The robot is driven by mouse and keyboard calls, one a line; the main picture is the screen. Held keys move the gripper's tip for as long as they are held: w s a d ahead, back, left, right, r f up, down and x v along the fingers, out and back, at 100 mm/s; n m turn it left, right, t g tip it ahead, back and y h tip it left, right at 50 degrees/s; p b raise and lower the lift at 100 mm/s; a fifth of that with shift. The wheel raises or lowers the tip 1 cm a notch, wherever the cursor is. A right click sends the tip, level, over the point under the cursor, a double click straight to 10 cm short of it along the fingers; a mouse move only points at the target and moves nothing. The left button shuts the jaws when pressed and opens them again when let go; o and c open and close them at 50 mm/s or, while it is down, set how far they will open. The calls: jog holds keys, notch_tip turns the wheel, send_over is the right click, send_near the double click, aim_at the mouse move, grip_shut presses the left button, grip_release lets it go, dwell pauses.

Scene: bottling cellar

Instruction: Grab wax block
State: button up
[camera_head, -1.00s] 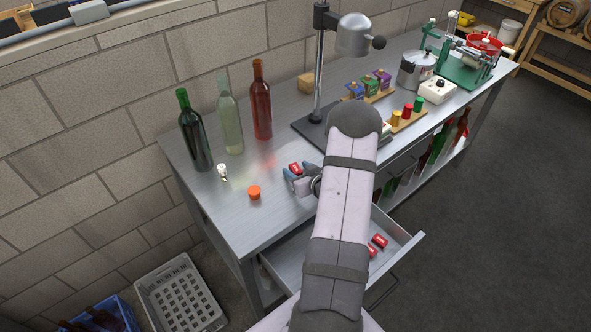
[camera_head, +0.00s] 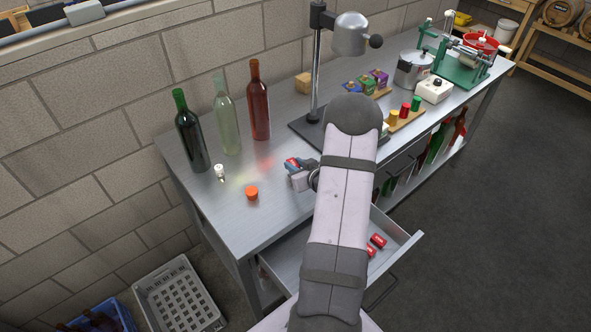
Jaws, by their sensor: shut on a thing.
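My gripper (camera_head: 295,171) is over the near part of the steel bench top, right of an orange cap. It is shut on a small red block (camera_head: 291,163), seemingly a wax block. The grey fingers cover most of the block, and only a sliver of red shows. I cannot tell whether the block touches the bench. Two more red blocks with pale labels (camera_head: 377,240) lie in the open drawer (camera_head: 404,239), right of my arm. My arm hides part of the drawer.
The orange cap (camera_head: 252,193) and a small white-topped piece (camera_head: 220,172) lie left of my gripper. A dark bottle (camera_head: 191,135), a clear bottle (camera_head: 227,120) and a red bottle (camera_head: 259,105) stand behind. A corking stand (camera_head: 317,75) rises at the back.

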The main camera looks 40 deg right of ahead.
jog(key=shift+r+b, duration=0.45)
jog(key=shift+r, duration=3.35)
